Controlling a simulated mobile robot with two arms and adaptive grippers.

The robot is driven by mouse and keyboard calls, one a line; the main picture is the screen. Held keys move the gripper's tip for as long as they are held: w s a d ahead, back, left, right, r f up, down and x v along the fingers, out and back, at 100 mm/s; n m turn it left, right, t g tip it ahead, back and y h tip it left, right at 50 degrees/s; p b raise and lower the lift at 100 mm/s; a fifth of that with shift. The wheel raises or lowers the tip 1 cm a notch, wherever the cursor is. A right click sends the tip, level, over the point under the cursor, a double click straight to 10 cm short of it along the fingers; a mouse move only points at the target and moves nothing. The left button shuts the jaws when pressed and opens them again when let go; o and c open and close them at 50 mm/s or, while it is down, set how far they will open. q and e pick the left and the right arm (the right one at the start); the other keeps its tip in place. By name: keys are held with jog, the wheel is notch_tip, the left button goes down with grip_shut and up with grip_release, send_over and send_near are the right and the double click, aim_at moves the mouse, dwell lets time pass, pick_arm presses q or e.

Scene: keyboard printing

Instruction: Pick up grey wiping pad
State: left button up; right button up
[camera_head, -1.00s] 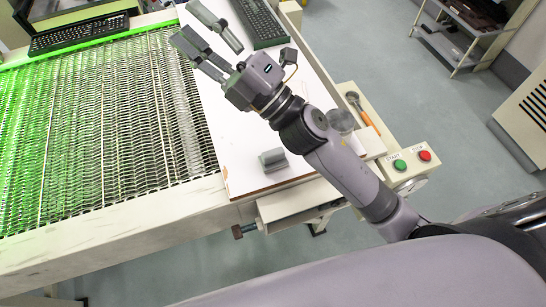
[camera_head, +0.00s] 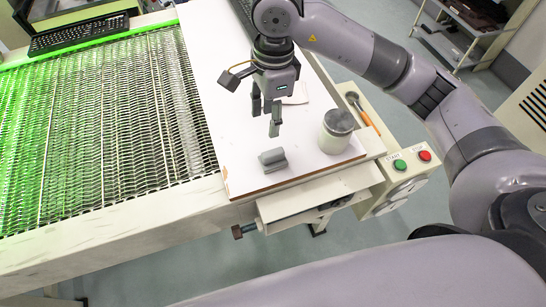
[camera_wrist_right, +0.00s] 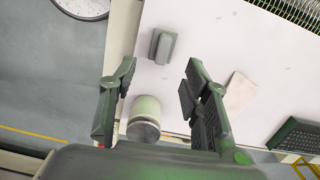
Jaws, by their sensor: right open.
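The grey wiping pad (camera_head: 272,160) is a small grey block with a raised grip on top. It lies on the white board (camera_head: 222,100) near its front edge. My right gripper (camera_head: 266,120) points down above the board, a little behind the pad and apart from it. Its two fingers are open with nothing between them. In the right wrist view the pad (camera_wrist_right: 162,46) shows beyond the open fingertips (camera_wrist_right: 160,68), roughly in line with the gap. My left gripper is not in view.
A white jar with a grey lid (camera_head: 338,130) stands right of the pad. A pale cloth (camera_head: 296,93) lies behind my right gripper. A green-lit mesh conveyor (camera_head: 100,130) runs at left. Start and stop buttons (camera_head: 412,160) and an orange-handled tool (camera_head: 364,112) are at right.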

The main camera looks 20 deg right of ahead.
jog(key=d, duration=0.2)
jog(key=h+p, duration=0.1)
jog(key=p, duration=0.2)
send_near(273, 152)
jog(key=f, duration=0.3)
jog(key=s+f, duration=0.1)
jog(key=f, duration=0.1)
jog(key=shift+d, duration=0.15)
jog(key=f, duration=0.1)
jog(key=f+p, duration=0.1)
jog(key=f, duration=0.2)
jog(key=shift+w+f+p, duration=0.35)
jog(key=shift+f+p, duration=0.05)
jog(key=shift+f, duration=0.45)
grip_shut()
